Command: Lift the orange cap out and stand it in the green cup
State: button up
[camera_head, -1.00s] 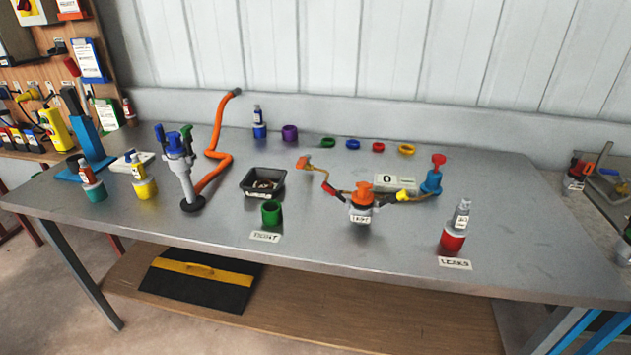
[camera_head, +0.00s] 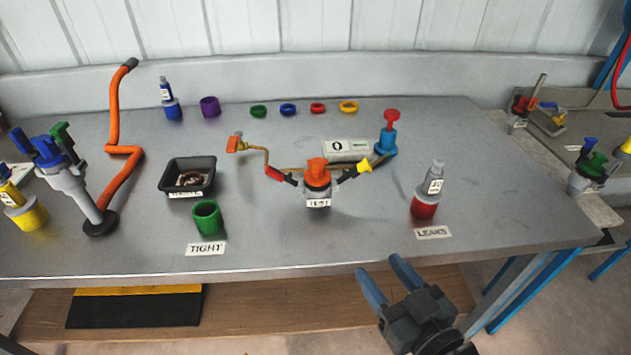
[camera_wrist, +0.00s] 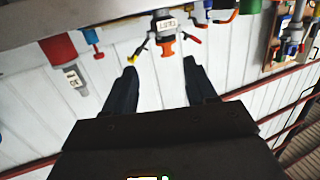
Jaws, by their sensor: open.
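The orange cap (camera_head: 317,170) sits upright on top of the grey test fitting (camera_head: 318,189) near the middle of the table. The wrist view also shows the orange cap (camera_wrist: 167,47) on the fitting, upside down in that picture. The green cup (camera_head: 207,218) stands to the left of the fitting, behind the label TIGHT, and looks empty. My gripper (camera_head: 388,275) is in front of the table's front edge, right of and nearer than the cap. Its two fingers are apart with nothing between them, and the wrist view shows the same gap (camera_wrist: 157,80).
A black tray (camera_head: 187,177) stands behind the green cup. A red cup holding a grey bottle (camera_head: 428,190) stands right of the fitting. A yellow handle (camera_head: 364,165) and a red handle (camera_head: 274,173) flank the cap. The table front between cup and fitting is clear.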

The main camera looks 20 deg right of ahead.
jog(key=t+y+b, duration=0.1)
jog(key=b, duration=0.1)
send_near(321, 169)
jog(key=w, duration=0.4)
jog(key=shift+n, duration=0.3)
jog(key=w, duration=0.2)
jog(key=w+p, duration=0.1)
jog(key=w, duration=0.2)
jog(key=w+a, duration=0.1)
jog(key=w, duration=0.1)
jog(key=shift+w+p, duration=0.2)
jog(key=shift+p, duration=0.2)
grip_shut()
